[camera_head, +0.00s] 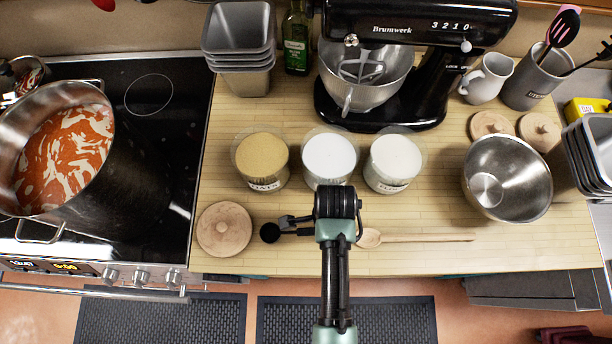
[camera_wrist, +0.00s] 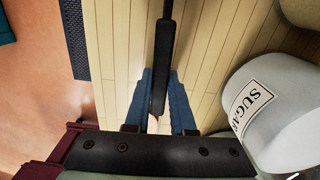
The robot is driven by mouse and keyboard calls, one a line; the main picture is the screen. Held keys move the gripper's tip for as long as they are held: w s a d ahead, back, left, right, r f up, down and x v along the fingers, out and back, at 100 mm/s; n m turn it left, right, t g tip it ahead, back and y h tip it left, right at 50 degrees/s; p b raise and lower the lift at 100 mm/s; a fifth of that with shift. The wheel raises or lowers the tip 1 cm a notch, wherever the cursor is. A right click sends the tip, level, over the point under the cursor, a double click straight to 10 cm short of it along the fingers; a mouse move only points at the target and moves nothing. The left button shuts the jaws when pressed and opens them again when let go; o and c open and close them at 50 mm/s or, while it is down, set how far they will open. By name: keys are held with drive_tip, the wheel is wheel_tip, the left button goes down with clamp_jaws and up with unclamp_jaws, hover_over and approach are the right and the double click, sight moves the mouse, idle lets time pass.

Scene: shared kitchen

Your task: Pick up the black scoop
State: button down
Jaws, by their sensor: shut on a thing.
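The black scoop (camera_head: 270,232) is at the front of the wooden counter, its round bowl to the left of my wrist. In the wrist view its long dark handle (camera_wrist: 165,40) runs between the two blue fingers of my gripper (camera_wrist: 161,80). My gripper is shut on the handle. In the head view my dark wrist hides the fingers and part of the handle. I cannot tell whether the scoop touches the counter or is raised slightly.
Three canisters stand just behind; the sugar canister (camera_wrist: 255,112) is close beside my gripper. A wooden spoon (camera_head: 410,238) lies to the right, a wooden lid (camera_head: 224,229) to the left. A steel bowl (camera_head: 507,178) and a mixer (camera_head: 420,60) stand farther away.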

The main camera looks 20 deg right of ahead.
wheel_tip(320, 180, up, 10)
drive_tip(key=shift+b, duration=0.6)
idle(1.2)
